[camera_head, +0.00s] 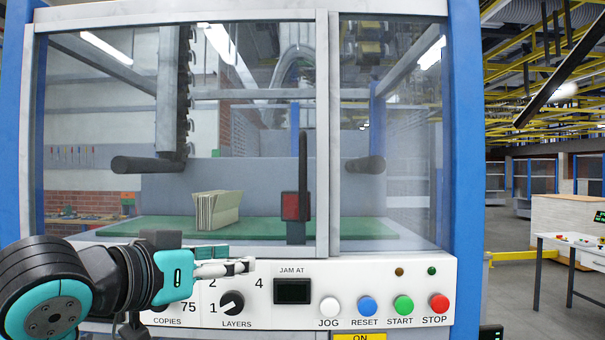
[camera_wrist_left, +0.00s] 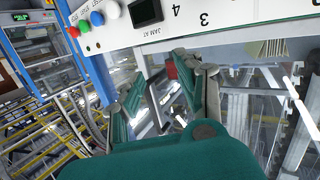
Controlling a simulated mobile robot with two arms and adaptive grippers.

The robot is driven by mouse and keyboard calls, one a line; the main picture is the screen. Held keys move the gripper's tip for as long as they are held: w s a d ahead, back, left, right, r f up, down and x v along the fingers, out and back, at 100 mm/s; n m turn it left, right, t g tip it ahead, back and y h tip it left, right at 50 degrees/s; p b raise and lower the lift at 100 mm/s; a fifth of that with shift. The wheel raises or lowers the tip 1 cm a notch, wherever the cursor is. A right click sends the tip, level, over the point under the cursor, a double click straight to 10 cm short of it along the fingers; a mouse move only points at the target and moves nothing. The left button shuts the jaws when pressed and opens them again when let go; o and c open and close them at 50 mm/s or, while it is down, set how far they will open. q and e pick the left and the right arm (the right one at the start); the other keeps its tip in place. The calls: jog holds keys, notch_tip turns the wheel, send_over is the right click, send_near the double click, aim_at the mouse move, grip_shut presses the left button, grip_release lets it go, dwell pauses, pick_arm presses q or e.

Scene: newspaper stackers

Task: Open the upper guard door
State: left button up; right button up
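The upper guard door (camera_head: 322,130) is a clear panel in a grey frame across the front of the machine, and it looks closed. A dark upright bar (camera_head: 303,160) with a red block (camera_head: 291,206) stands near the frame's middle post; I cannot tell whether it is on the door or behind it. My left gripper (camera_head: 228,263) is in front of the control panel, just below the door's lower edge. In the left wrist view, its fingers (camera_wrist_left: 160,98) are apart with nothing between them. My right gripper is not in view.
The white control panel (camera_head: 375,290) has knobs, a small display and coloured buttons close to my left gripper. A paper stack (camera_head: 217,210) sits on the green bed (camera_head: 160,229) behind the clear panel. A blue post (camera_head: 466,150) bounds the machine on the right. A table (camera_head: 570,242) stands farther right.

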pick_arm(q)
jog(key=s+r+m+t+h, duration=0.15)
jog(key=s+r, duration=0.45)
jog(key=r, duration=0.6)
jog(key=p, duration=0.7)
send_near(301, 174)
jog(key=x, duration=0.9)
jog(key=shift+w+r, duration=0.15)
jog(key=shift+w+d, duration=0.4)
jog(key=shift+w, duration=0.15)
jog(key=shift+c, duration=0.4)
grip_shut()
